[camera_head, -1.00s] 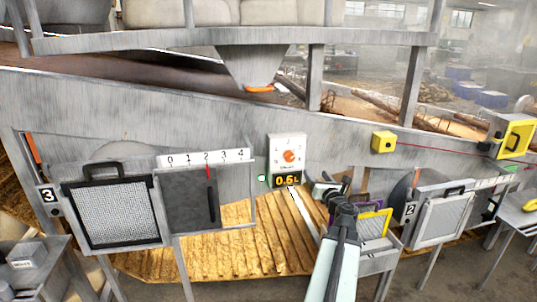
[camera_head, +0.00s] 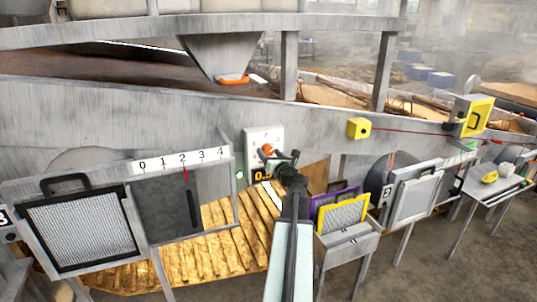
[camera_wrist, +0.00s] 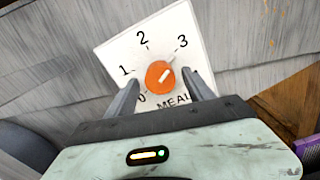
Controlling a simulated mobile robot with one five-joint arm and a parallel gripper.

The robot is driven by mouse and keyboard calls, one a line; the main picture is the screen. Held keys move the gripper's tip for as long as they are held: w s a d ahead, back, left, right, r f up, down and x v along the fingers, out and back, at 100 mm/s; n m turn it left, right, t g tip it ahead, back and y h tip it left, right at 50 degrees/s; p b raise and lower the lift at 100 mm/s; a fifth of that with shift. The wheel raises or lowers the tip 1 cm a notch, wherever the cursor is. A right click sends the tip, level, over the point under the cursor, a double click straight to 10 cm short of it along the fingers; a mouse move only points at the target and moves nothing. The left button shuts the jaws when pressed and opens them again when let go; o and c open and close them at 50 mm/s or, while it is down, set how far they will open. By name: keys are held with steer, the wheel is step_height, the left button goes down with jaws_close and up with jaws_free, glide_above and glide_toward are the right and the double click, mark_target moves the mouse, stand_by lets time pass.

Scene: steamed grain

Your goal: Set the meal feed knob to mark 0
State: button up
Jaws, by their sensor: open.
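The meal feed knob (camera_wrist: 160,75) is a round orange dial on a white panel (camera_wrist: 145,50) with marks 0, 1, 2 and 3 showing; a further mark is mostly hidden by my right finger. A pale line on the knob slants from lower left to upper right; I cannot tell which end is its pointer. The knob also shows in the head view (camera_head: 267,149), on the panel (camera_head: 263,137). My gripper (camera_wrist: 160,80) is open, one finger on each side of the knob, with gaps visible. In the head view my gripper (camera_head: 280,158) covers much of the display below.
A slide gate with a 0 to 4 scale (camera_head: 182,161) and a mesh screen (camera_head: 82,228) stand to the left. A yellow-framed screen (camera_head: 342,214) sits in a rack to the right. A yellow box (camera_head: 358,128) with a red cord is on the sloped wall.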

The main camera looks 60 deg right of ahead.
steer(key=shift+w+d, duration=0.3)
steer(key=shift+w, duration=0.1)
steer(key=c, duration=1.3)
steer(key=shift+s+a, duration=0.1)
steer(key=shift+a, duration=0.1)
jaws_close()
steer(key=shift+d, duration=0.15)
